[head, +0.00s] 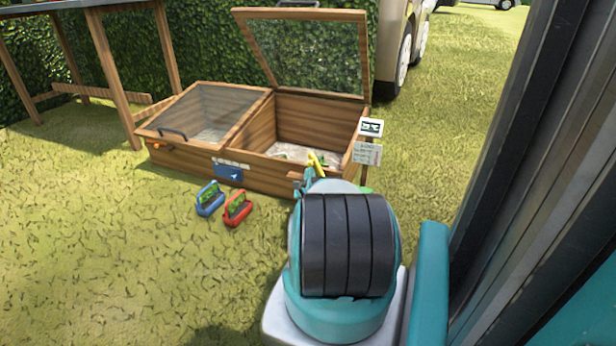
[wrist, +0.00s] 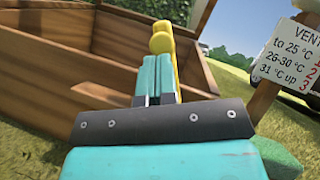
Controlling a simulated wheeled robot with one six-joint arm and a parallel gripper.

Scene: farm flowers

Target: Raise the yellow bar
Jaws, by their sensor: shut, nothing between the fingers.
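The yellow bar (head: 316,164) stands at the front of the right compartment of the wooden cold frame (head: 262,177), slightly tilted in the head view. In the wrist view the yellow bar (wrist: 162,42), with a rounded knob, shows just beyond my fingertips. My gripper (wrist: 156,68) is shut and empty, its teal fingers together in front of the bar. They overlap the bar's lower part, and I cannot tell whether they touch it. In the head view my arm hides most of the gripper. The right glazed lid (head: 308,52) is up.
The left lid (head: 205,108) is closed. A vent sign (wrist: 297,50) on a post stands close on the right. A wooden table (head: 110,70) stands behind left. The left foreground grass is free.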

